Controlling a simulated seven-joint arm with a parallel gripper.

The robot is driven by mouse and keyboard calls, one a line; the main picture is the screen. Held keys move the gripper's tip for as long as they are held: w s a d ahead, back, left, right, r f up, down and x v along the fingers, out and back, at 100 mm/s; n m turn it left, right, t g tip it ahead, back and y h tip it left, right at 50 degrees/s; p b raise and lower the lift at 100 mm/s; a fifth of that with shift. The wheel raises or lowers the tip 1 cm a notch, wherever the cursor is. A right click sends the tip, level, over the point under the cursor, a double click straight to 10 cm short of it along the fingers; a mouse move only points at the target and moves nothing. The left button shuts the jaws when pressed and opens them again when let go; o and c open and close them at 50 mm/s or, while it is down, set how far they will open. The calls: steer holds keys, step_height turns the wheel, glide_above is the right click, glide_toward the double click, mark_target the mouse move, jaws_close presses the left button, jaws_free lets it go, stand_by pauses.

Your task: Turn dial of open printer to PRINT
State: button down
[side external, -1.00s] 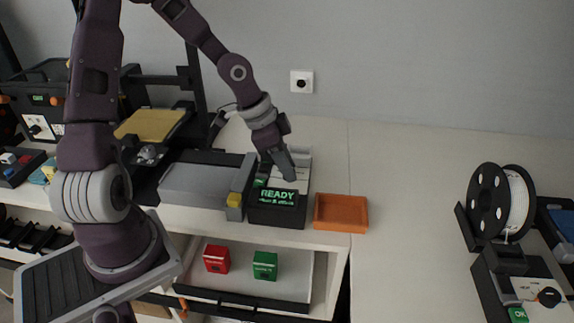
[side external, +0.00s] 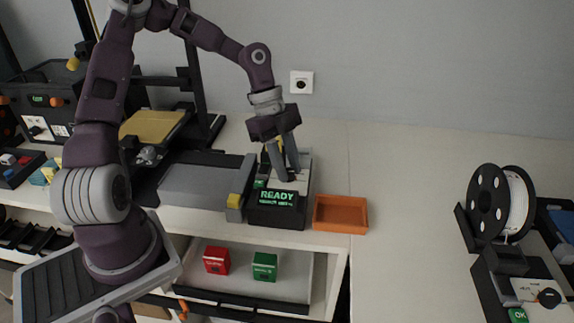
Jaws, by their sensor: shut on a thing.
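The open printer is a dark box with a pale top panel (side external: 301,172) and a green-lit screen (side external: 277,197) reading READY. A grey body or lid (side external: 195,186) with a yellow latch (side external: 234,201) lies at its left. My gripper (side external: 285,176) points down at the pale panel, just behind the screen. It is shut on the dial, a small dark part between the fingertips. The fingers hide most of the dial, so its pointer and the labels cannot be read.
An empty orange tray (side external: 341,226) sits right of the printer. Below, an open drawer holds a red box (side external: 217,260) and a green box (side external: 264,266). Another device with a dial (side external: 549,298) and a black spool (side external: 489,203) stand far right. The counter between is clear.

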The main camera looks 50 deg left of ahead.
steer(key=shift+a+f+m+g, duration=0.1)
steer(key=shift+m+g, duration=0.2)
steer(key=shift+m, duration=0.3)
